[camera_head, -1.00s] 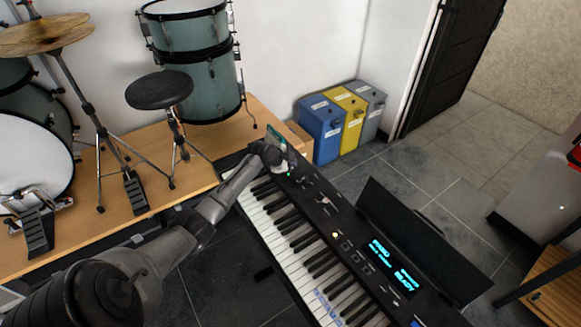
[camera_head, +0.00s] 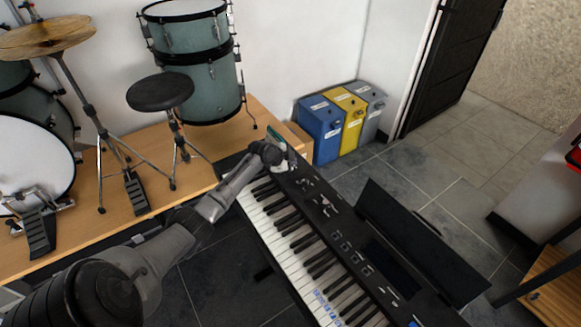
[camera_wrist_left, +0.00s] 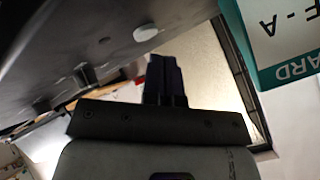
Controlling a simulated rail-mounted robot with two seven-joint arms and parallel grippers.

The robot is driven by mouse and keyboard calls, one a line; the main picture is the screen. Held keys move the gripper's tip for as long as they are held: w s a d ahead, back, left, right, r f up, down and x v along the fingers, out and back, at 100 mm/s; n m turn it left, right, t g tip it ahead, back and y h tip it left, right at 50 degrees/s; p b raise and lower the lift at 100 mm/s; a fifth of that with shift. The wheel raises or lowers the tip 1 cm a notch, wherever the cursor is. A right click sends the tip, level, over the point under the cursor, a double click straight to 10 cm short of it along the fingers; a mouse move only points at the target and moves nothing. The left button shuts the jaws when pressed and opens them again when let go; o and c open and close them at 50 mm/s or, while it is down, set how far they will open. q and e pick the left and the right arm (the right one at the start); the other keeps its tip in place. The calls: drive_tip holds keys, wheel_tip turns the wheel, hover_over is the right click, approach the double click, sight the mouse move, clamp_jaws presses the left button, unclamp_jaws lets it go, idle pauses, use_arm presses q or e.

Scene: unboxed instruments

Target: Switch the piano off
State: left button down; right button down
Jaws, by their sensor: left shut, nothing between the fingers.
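The piano (camera_head: 335,225) is a black keyboard running diagonally across the head view, with white and black keys on its left side. Its display (camera_head: 388,268) is dark, and no lit buttons show on its panel. My left gripper (camera_head: 283,166) is at the piano's far end, over the panel corner; its fingertips are hard to make out there. In the left wrist view the fingers (camera_wrist_left: 166,80) are together with nothing between them. A dark panel surface with a pale round knob or button (camera_wrist_left: 146,34) lies close by. I cannot tell whether the fingers touch it. My right gripper is not seen.
A teal and white lettered card (camera_wrist_left: 285,40) is close to the left gripper. Blue (camera_head: 321,130), yellow and grey bins stand behind the piano's far end. A drum kit and black stool (camera_head: 160,92) stand on a wooden platform at left. A black music stand (camera_head: 420,240) rises along the piano's right.

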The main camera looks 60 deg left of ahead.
use_arm(q)
wheel_tip(320, 180, up, 3)
drive_tip(key=shift+f+p, duration=0.15)
drive_tip(key=shift+p, duration=1.05)
wheel_tip(320, 180, up, 3)
drive_tip(key=p, duration=0.2)
drive_tip(key=shift+p, duration=0.4)
drive_tip(key=shift+d, duration=0.1)
